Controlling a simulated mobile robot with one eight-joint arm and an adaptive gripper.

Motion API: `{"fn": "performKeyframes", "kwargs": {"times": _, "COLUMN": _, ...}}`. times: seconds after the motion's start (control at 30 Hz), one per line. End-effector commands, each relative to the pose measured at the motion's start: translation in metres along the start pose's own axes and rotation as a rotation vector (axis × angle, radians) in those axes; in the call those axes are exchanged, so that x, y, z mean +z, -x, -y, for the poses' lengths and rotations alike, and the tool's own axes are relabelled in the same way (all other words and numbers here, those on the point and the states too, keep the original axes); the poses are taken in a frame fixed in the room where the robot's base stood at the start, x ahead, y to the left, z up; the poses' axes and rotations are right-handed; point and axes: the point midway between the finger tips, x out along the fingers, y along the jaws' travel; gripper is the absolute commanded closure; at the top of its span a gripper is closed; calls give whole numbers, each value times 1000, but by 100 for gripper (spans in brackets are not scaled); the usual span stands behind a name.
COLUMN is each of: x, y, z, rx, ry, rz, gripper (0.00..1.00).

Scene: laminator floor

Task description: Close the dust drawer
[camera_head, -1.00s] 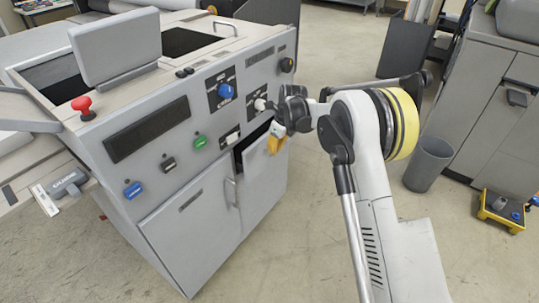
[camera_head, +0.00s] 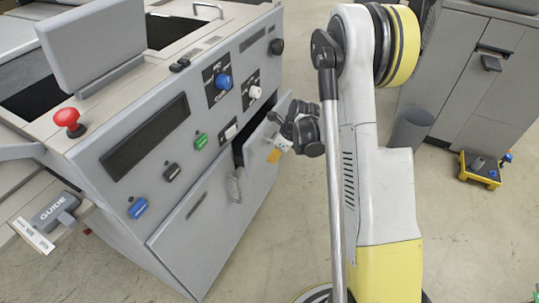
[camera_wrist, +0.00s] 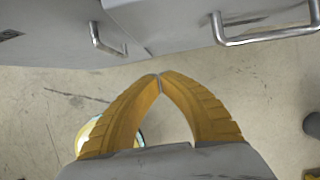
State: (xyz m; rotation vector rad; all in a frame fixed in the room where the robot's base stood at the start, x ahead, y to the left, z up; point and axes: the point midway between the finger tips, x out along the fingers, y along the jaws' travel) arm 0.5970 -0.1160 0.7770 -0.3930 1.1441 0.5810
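The grey machine's right-hand lower front (camera_head: 263,165) stands out from the body, with a dark gap along its upper left side; this appears to be the dust drawer. The wrist view shows its grey front (camera_wrist: 185,22) and a metal bar handle (camera_wrist: 268,36). My gripper (camera_wrist: 159,80) has yellow ribbed fingers with tips together and nothing between them. It is pointed at the lower edge of the grey fronts; contact cannot be told. In the head view, my gripper (camera_head: 273,156) is beside the drawer front, partly hidden by my wrist.
A closed-looking left front panel (camera_head: 197,218) has its own handle (camera_head: 236,187). Knobs and buttons line the sloped panel above, with a red stop button (camera_head: 69,121). A grey bin (camera_head: 411,128) and a yellow caddy (camera_head: 480,170) stand right. Floor between is open.

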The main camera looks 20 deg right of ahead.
Motion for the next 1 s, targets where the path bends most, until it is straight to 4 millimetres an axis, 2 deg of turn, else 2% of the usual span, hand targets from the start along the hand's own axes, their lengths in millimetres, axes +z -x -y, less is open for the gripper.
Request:
{"fn": "performKeyframes", "kwargs": {"times": 0.03, "x": -1, "y": -17, "z": 0, "rx": 1, "ry": 2, "rz": 0, "gripper": 100}}
{"fn": "performKeyframes", "kwargs": {"times": 0.2, "x": -1, "y": -51, "z": 0, "rx": 0, "ry": 2, "rz": -1, "gripper": 100}}
{"fn": "performKeyframes", "kwargs": {"times": 0.33, "x": 20, "y": -56, "z": 0, "rx": 0, "ry": 3, "rz": 0, "gripper": 100}}
{"fn": "performKeyframes", "kwargs": {"times": 0.5, "x": 34, "y": -60, "z": 0, "rx": 0, "ry": 2, "rz": 0, "gripper": 100}}
{"fn": "performKeyframes", "kwargs": {"times": 1.0, "x": 42, "y": -62, "z": 0, "rx": 0, "ry": 1, "rz": 0, "gripper": 100}}
